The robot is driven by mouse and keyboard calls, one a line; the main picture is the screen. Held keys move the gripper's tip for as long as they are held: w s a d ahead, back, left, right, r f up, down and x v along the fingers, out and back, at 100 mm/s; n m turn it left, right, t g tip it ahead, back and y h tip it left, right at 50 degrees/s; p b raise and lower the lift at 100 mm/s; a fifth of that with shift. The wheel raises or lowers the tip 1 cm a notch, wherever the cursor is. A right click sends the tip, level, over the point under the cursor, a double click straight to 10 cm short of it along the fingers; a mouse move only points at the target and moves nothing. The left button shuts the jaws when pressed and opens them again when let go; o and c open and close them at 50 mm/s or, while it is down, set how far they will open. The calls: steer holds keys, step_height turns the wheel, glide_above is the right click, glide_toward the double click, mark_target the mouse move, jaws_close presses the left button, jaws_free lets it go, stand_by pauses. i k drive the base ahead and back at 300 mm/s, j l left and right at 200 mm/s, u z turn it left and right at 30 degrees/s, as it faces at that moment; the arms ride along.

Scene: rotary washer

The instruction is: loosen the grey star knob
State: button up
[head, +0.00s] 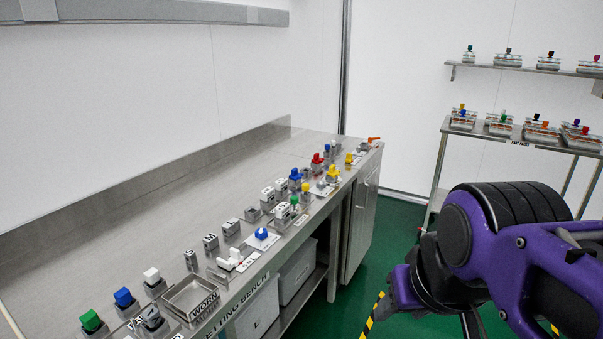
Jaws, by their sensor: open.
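The metal fitting bench (130,215) runs from the lower left to the back, with small fittings along its front edge. I cannot single out a grey star knob for certain. A grey fitting (151,318) sits on a block near the bench's front left. Several other grey pieces (231,226) stand along the middle of the row, too small to tell their shape. My purple and black arm is at the right, over the floor and apart from the bench. My gripper's fingers do not show.
Green (92,321), blue (123,297) and white (151,275) knobs stand near a tray marked WORN (190,298). Red (317,159) and yellow (333,174) knobs stand farther back. The bench's rear is clear. A parts rack (520,141) stands at right. Green floor (400,225) is open between.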

mark_target(320, 185)
steer(key=i+l, duration=0.3)
steer(key=i, duration=0.15)
steer(key=i+l+u, duration=0.1)
steer(key=i+l, duration=0.15)
steer(key=i, duration=0.15)
